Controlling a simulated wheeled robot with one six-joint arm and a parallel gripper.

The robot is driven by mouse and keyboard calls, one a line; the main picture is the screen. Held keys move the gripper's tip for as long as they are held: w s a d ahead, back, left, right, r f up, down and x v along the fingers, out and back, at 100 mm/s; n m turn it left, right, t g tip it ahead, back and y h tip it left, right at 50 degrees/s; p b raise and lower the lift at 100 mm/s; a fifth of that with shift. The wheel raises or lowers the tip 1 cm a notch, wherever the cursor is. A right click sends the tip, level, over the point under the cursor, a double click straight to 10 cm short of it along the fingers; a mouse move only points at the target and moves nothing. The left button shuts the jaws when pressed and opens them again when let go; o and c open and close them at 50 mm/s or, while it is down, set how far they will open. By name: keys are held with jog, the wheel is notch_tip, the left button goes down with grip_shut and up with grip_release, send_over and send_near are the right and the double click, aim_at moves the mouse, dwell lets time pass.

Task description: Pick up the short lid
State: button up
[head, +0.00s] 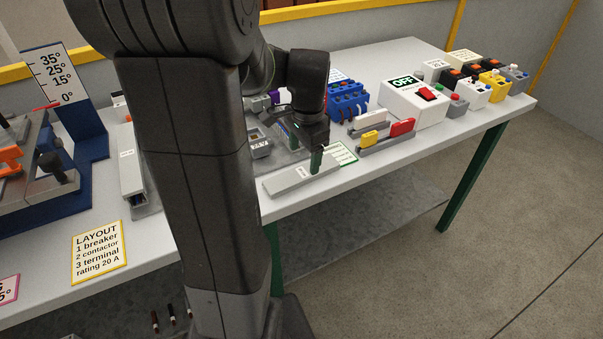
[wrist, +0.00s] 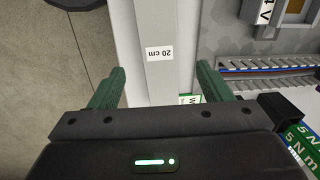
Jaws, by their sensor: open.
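The short lid is a flat light-grey bar (head: 298,179) with a small white label. It lies near the front edge of the white table in the head view. In the wrist view the grey lid (wrist: 165,22) runs from the top edge down between my fingers, and its label reads 20 cm. My gripper (head: 317,160) is open over the lid's right part; it also shows in the wrist view (wrist: 161,76). One green finger is on each side of the lid, with gaps visible. I cannot tell how far the fingertips are above the table.
A longer grey channel (head: 131,178) with a label lies at left, partly behind my arm. A grey panel with wiring (wrist: 270,69) is beside the lid. Small red and yellow parts (head: 402,127) and a white OFF box (head: 412,104) stand to the right.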

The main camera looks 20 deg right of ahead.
aim_at(302, 172)
jog(key=f, duration=0.5)
jog(key=shift+w+a+f, duration=0.15)
jog(key=shift+w+f, duration=0.05)
jog(key=shift+f, duration=0.1)
jog(key=c, duration=1.1)
